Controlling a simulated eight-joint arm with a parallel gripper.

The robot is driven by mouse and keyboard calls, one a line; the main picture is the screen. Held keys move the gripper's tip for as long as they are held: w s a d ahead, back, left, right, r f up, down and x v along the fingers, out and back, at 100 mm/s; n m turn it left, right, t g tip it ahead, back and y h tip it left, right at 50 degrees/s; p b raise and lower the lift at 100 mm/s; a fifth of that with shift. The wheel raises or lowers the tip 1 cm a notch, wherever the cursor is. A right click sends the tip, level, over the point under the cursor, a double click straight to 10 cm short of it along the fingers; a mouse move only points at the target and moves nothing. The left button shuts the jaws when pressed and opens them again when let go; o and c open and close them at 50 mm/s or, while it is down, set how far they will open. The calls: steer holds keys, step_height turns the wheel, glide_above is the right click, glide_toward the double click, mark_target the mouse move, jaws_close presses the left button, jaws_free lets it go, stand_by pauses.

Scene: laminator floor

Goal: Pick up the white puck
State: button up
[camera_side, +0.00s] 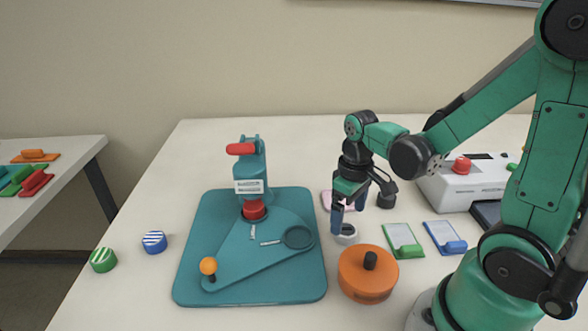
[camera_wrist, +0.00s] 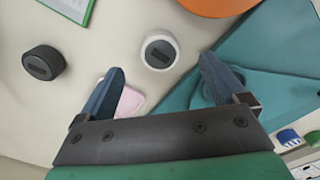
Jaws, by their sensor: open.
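The white puck (camera_wrist: 159,51) is a small white disc with a dark grey centre, lying on the table. In the side view the white puck (camera_side: 346,236) shows just below my fingertips, partly covered by them. My gripper (camera_side: 349,217) is open and empty, pointing down over the puck. In the wrist view the two blue fingers of my gripper (camera_wrist: 162,70) stand apart, and the puck lies beyond and between their tips. I cannot tell the exact height of the tips above the table.
A teal press plate (camera_side: 190,286) lies left of the puck, and an orange round lid (camera_side: 368,284) stands close in front. A black puck (camera_wrist: 43,63) and a pink pad (camera_wrist: 127,100) are nearby. Green (camera_side: 402,238) and blue (camera_side: 443,236) trays lie to the right.

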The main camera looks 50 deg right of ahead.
mark_target(347, 230)
steer(key=shift+f, duration=1.9)
steer(key=c, duration=1.3)
